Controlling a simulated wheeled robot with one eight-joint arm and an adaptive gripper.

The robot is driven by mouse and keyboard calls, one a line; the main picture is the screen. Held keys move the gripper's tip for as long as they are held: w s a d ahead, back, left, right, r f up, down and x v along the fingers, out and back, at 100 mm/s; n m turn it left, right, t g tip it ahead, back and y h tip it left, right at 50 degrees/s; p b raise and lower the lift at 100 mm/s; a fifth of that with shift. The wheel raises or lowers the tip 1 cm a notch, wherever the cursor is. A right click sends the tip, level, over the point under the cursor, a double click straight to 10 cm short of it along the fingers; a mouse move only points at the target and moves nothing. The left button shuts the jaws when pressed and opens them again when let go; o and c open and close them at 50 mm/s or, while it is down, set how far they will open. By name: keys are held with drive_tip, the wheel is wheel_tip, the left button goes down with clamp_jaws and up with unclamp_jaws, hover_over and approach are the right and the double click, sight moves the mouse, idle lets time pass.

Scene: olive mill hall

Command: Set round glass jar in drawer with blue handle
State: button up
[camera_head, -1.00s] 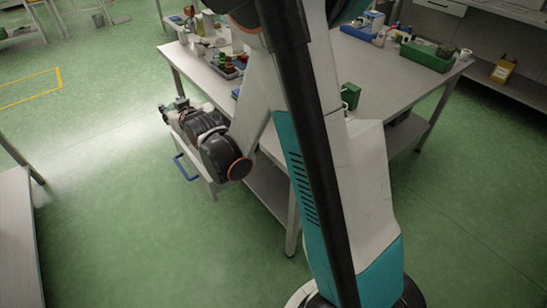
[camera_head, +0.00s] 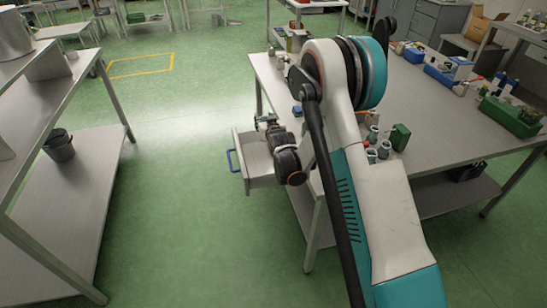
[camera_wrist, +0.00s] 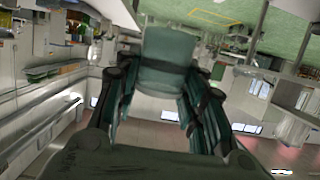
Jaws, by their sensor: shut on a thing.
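The drawer (camera_head: 238,148) with the blue handle (camera_head: 232,161) is pulled out from the left side of the long table. Its blue handle is on the outer front. My gripper (camera_head: 265,121) is at the drawer's far side, seemingly above it, and small in the head view. In the wrist view my gripper (camera_wrist: 165,88) is shut on a round glass jar (camera_wrist: 166,58), clear and greenish, between the two dark fingers. The jar cannot be made out in the head view. My wrist hides part of the drawer's inside.
The table (camera_head: 440,130) carries a green box (camera_head: 400,137), several small jars, a blue bin (camera_head: 447,78) and a green crate (camera_head: 511,117). A shelf rack with a dark bucket (camera_head: 59,145) stands at left. The green floor between is clear.

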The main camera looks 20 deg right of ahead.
wheel_tip(320, 180, down, 19)
drive_tip(key=b, duration=0.6)
drive_tip(key=shift+w+r, duration=0.1)
drive_tip(key=shift+r, duration=0.1)
